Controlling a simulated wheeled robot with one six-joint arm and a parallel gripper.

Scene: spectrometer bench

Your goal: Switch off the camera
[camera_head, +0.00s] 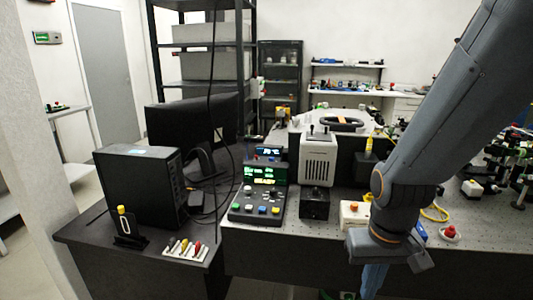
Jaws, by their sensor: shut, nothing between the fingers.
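My gripper (373,279) hangs in front of the bench's front edge at the bottom right, fingers pointing down. It looks shut and holds nothing. I cannot tell for sure which device is the camera. A light grey vented box (319,162) stands on the bench left of my arm, with a small black box (315,204) in front of it. A control panel (258,206) with coloured buttons and lit green and yellow text stands further left. A white box (353,213) with a red-orange part sits just behind my gripper, partly hidden by my arm. No switch label is readable.
A black computer tower (138,188), a dark monitor (190,129) and a rack of small coloured tools (186,249) are on the left desk. A red knob on a white base (450,233) is right of my arm. Optics crowd the far right. A black cable hangs near the monitor.

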